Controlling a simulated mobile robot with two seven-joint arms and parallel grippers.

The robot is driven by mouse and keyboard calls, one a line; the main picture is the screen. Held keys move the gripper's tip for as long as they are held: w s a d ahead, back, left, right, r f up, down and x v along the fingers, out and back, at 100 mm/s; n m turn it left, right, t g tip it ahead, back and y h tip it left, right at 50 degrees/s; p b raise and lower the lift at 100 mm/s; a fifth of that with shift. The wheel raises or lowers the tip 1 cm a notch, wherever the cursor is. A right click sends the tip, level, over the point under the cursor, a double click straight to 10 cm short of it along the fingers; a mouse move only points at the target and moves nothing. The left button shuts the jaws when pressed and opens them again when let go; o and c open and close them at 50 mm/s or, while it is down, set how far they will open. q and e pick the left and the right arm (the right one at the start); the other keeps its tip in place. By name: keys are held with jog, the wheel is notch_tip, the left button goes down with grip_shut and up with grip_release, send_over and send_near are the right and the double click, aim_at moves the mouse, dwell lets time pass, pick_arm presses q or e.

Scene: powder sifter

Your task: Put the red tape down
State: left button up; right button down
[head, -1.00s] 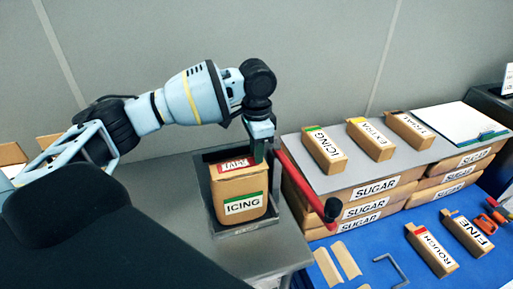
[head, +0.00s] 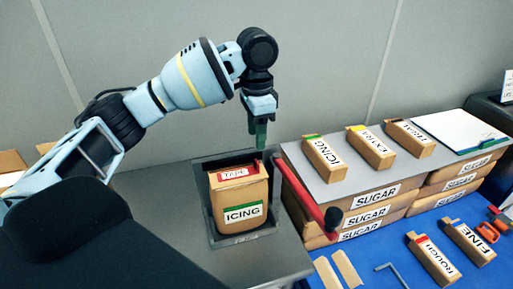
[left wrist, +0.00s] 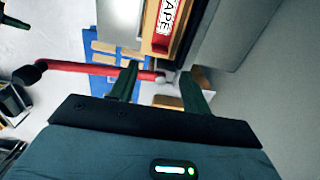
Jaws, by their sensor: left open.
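The red tape (head: 234,174) lies on top of the brown box labelled ICING (head: 241,208), its white TAPE label facing up. It also shows in the left wrist view (left wrist: 166,28), near the top edge. My left gripper (head: 257,143) is above the back right of the box, pointing down, apart from the tape. In the left wrist view its two green fingers (left wrist: 158,80) are spread with nothing held between them.
The ICING box stands in a dark metal tray (head: 245,238). A red lever (head: 305,192) with a black knob slants along its right side. Sugar boxes (head: 371,203) carry a grey board with several small cartons. A blue surface (head: 400,228) holds more cartons and parts.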

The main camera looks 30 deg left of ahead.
pick_arm(q)
jog(key=shift+r, duration=2.1)
